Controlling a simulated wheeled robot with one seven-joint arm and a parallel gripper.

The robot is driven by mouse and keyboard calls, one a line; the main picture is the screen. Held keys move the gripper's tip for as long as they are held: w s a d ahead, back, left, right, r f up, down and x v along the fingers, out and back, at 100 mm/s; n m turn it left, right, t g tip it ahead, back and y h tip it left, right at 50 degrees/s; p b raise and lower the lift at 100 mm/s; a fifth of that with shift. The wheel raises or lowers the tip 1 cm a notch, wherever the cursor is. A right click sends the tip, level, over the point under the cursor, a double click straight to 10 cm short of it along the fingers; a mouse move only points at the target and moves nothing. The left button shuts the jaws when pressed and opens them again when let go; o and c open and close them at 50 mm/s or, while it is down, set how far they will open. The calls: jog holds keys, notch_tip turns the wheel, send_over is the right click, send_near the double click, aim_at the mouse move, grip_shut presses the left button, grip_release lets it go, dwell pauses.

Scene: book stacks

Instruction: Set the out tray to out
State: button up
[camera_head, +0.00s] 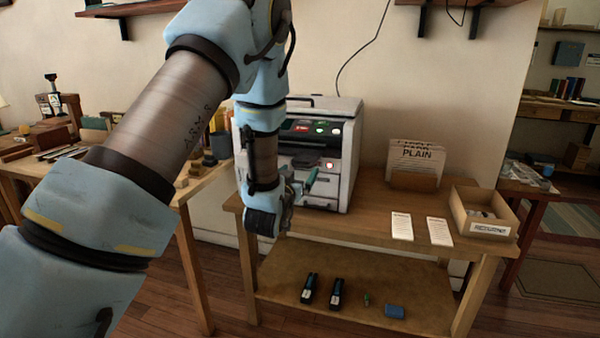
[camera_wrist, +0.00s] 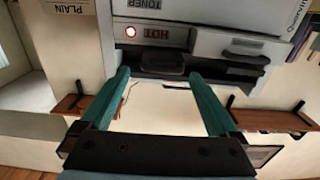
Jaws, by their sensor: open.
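The copier (camera_head: 335,150), a light grey boxy machine, stands on the wooden table against the wall. Its front shows a lit panel on top and a red light below. In the wrist view the copier front (camera_wrist: 225,45) appears upside down, with "HOT" and "TONER" labels. A dark slot with a black piece (camera_wrist: 165,64) in it lies beyond my fingertips; I cannot tell for sure that this is the out tray or how it is set. My gripper (camera_head: 298,181) is at the copier's front. Its teal fingers (camera_wrist: 160,74) are apart, with nothing held between them.
Right of the copier are a "PLAIN" paper pack (camera_head: 415,165), two white cards (camera_head: 402,226) and an open box (camera_head: 462,215). The lower shelf (camera_head: 355,285) holds two staplers and a blue cylinder (camera_head: 394,311). A cluttered table (camera_head: 190,190) stands to the left.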

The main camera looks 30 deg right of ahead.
jog(key=b+v, duration=0.2)
jog(key=v, duration=0.7)
jog(key=shift+s+a, duration=0.1)
jog(key=shift+s, duration=0.05)
jog(key=w+a+n+g+y+p, duration=0.2)
jog(key=w+a+y+p, duration=0.15)
jog(key=a, duration=0.45)
jog(key=w+a+n+g+y+p, duration=0.2)
jog(key=a+y, duration=0.3)
jog(key=a, duration=0.4)
jog(key=s+a+r+n+g+y+p, duration=0.1)
jog(key=s+a+r+g+p, duration=0.1)
jog(key=s+a, duration=0.4)
jog(key=s+a+r+n+g+y+p, duration=0.2)
jog(key=s+a+g, duration=0.3)
jog(key=a, duration=0.6)
jog(key=shift+s+r+g, duration=0.3)
jog(key=shift+s+r, duration=0.6)
jog(key=shift+s, duration=0.25)
jog(key=shift+y, duration=0.25)
